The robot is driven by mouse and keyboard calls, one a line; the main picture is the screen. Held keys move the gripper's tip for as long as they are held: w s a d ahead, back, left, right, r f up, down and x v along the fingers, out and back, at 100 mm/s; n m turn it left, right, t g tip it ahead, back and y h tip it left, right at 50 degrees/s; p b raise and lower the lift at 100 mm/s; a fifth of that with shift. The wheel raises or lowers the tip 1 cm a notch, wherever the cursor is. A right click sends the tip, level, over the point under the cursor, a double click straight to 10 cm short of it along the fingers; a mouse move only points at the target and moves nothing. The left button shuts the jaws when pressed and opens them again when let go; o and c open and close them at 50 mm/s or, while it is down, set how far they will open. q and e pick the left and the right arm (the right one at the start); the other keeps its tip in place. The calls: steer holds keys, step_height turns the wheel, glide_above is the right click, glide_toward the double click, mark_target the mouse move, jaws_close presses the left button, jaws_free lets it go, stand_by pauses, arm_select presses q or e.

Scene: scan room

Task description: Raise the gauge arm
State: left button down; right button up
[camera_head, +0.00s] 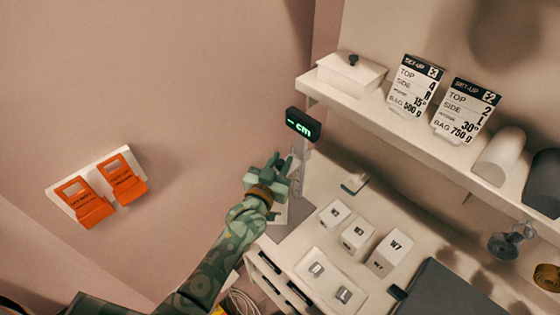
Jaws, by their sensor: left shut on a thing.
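My left arm comes up from the bottom, and its green gripper (280,166) is shut at the gauge, just below the small black display (303,124). The display reads "– cm" in green, with no number. A pale, partly see-through piece of the gauge arm (297,160) shows beside the fingers. The fingers hide the gripped part. My right gripper is not in view.
A white shelf (400,135) at upper right holds a white box (351,72), two set-up cards and rolls. Below it, a counter carries several white boxes (335,214) and a tray (329,282). Orange holders (84,202) hang on the left wall. The wall between is clear.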

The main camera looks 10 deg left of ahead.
arm_select(q)
steer(key=c, duration=1.2)
jaws_free()
steer(key=shift+w+r, duration=0.1)
steer(key=shift+r, duration=0.25)
steer(key=shift+f, duration=0.1)
steer(key=shift+s, duration=0.25)
steer(key=s+a+p, duration=0.1)
steer(key=s+a, duration=0.2)
steer(key=s, duration=1.2)
steer(key=shift+s, duration=0.35)
